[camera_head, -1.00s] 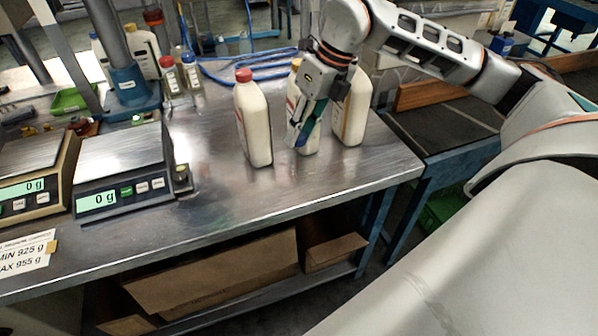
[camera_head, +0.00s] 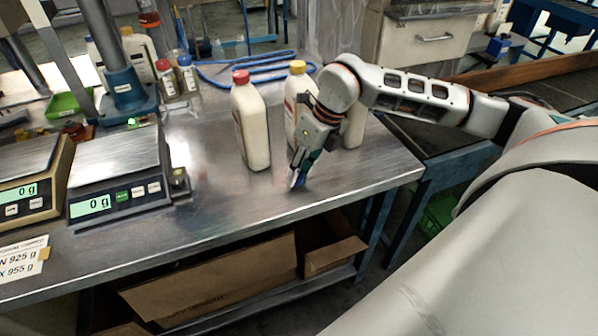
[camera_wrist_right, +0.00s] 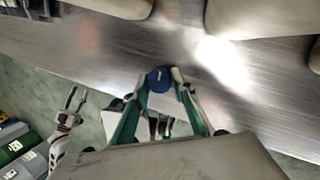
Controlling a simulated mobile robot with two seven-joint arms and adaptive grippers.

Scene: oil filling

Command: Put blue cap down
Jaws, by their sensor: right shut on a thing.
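The blue cap (camera_wrist_right: 159,80) is held between the fingertips of my right gripper (camera_wrist_right: 160,84) in the right wrist view. In the head view my right gripper (camera_head: 298,177) points down at the metal table (camera_head: 230,200), in front of the white bottles and close to the table's front edge. Its fingertips are at or just above the tabletop; I cannot tell whether the cap touches it. The cap is hardly visible in the head view.
A red-capped bottle (camera_head: 250,125) stands left of my right gripper. A yellow-capped bottle (camera_head: 297,95) and another bottle (camera_head: 354,127) stand behind it. Two scales (camera_head: 118,170) are at the left.

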